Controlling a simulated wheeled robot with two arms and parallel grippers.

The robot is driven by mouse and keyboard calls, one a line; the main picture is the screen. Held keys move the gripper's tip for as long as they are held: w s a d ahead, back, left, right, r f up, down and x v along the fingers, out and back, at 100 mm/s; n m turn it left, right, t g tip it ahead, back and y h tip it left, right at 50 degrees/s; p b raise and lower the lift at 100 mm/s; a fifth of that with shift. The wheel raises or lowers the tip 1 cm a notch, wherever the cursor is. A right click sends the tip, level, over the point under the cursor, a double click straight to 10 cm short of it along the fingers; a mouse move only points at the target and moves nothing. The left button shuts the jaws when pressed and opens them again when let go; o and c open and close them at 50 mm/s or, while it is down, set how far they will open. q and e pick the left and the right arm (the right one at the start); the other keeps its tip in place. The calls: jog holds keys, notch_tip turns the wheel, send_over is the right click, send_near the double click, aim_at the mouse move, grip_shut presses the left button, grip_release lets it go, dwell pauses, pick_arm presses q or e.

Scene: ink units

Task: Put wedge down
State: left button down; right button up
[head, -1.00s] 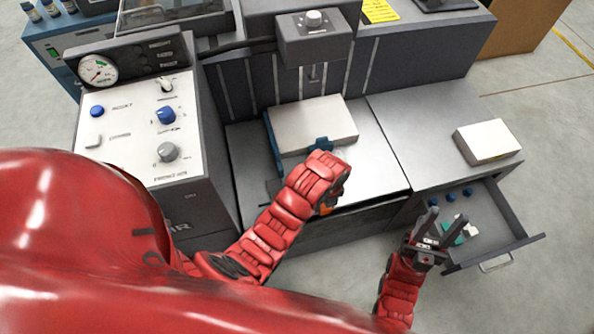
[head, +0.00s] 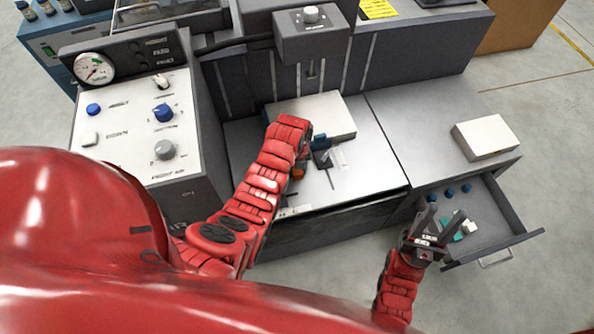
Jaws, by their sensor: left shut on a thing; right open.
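My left gripper (head: 301,168) is over the machine's flat bed, in front of the white paper stack (head: 318,113). My own red arm hides most of it. A small orange piece (head: 298,173) shows at its tip; it looks like the wedge held in the jaws, but its shape is mostly hidden. Whether it touches the bed I cannot tell. A blue clamp piece (head: 320,142) sits at the stack's front edge, just right of the gripper. My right gripper (head: 439,219) is open and empty-looking over the open drawer (head: 510,215).
The drawer holds several blue knobs (head: 448,192) and small white and green pieces (head: 464,228). A white block (head: 486,137) lies on the right side table (head: 420,120). The control panel (head: 135,120) rises at left, and a press head (head: 312,35) overhangs the bed. The bed's right part is clear.

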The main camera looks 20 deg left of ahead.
pick_arm(q)
jog(key=shift+f, duration=0.6)
jog(key=shift+c, duration=2)
grip_release()
jog(key=shift+f, duration=0.1)
